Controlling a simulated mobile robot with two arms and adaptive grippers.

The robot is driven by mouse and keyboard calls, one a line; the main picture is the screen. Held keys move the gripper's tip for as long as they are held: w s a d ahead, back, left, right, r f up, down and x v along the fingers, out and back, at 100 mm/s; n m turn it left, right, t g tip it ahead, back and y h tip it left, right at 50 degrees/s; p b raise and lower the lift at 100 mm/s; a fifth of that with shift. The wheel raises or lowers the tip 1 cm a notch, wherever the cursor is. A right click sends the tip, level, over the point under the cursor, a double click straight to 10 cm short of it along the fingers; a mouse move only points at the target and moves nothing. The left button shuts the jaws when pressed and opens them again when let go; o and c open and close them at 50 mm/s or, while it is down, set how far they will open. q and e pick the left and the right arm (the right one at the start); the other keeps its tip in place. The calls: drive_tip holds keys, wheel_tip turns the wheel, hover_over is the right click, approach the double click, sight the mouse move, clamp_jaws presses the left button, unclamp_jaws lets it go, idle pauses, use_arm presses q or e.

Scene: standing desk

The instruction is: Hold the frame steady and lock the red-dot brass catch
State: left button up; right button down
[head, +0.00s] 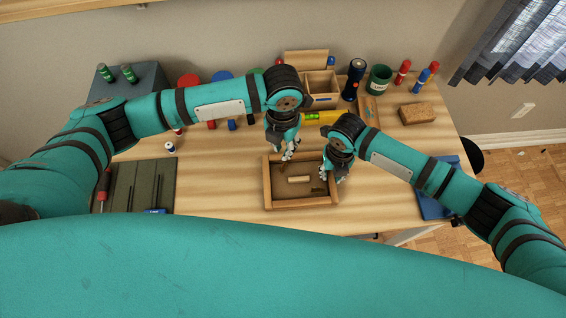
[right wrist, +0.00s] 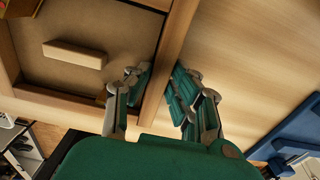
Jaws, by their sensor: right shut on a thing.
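The wooden frame (head: 300,205) lies on the desk with a brown panel and a small pale wooden block (head: 299,179) inside its walls. My right gripper (head: 331,172) is at the frame's right wall. In the right wrist view its fingers (right wrist: 157,95) sit on both sides of that wall (right wrist: 172,58), shut on it. The block also shows there (right wrist: 74,54). My left gripper (head: 287,153) points down at the frame's back wall; its finger gap is too small to judge. The red-dot brass catch cannot be made out.
A dark green mat (head: 135,187) with tools lies at the left. A yellow level (head: 320,117), a wooden box (head: 320,83), a flashlight (head: 353,80), a green cup (head: 379,78) and a cork block (head: 417,113) stand behind. A blue item (head: 436,190) lies at the right edge.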

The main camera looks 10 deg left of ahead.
sight(283, 166)
use_arm(q)
wheel_tip(283, 166, down, 10)
drive_tip(key=shift+f, duration=0.2)
clamp_jaws()
drive_tip(key=shift+n, duration=3.4)
unclamp_jaws()
